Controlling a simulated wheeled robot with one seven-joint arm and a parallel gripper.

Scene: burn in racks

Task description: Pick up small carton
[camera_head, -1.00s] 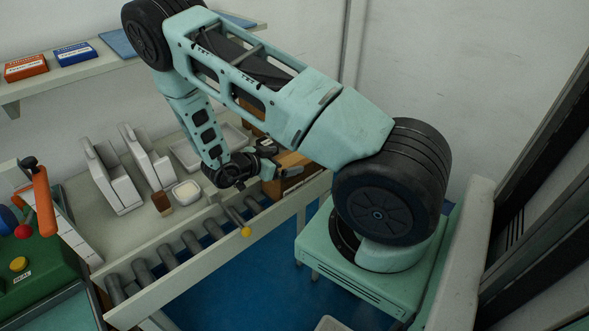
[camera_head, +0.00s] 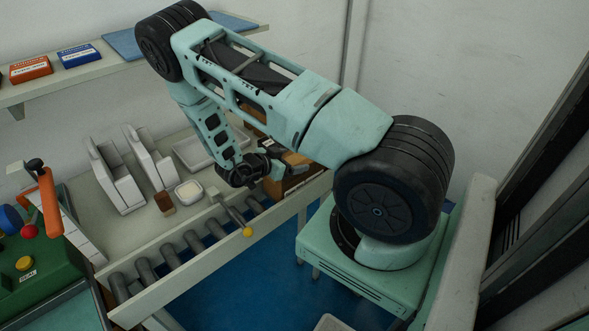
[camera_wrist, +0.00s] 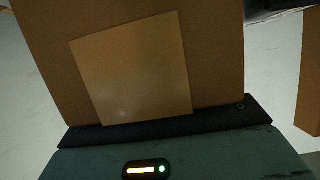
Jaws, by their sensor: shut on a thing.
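A brown carton (camera_wrist: 215,45) with a paler square patch fills the middle of the wrist view. It sits directly against the dark pad of my gripper (camera_wrist: 160,128), which is shut on it. In the head view my gripper (camera_head: 283,163) is at the right end of the bench, beside brown cardboard (camera_head: 292,183). My arm hides much of that area, so I cannot tell there which cardboard is the held carton.
Another brown box (camera_wrist: 311,85) shows at the wrist view's right edge. A roller conveyor (camera_head: 190,240) runs along the bench front, with a yellow-knobbed lever (camera_head: 247,232) above it. A pale tray (camera_head: 190,152) lies left of my wrist. A shelf (camera_head: 85,75) is above.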

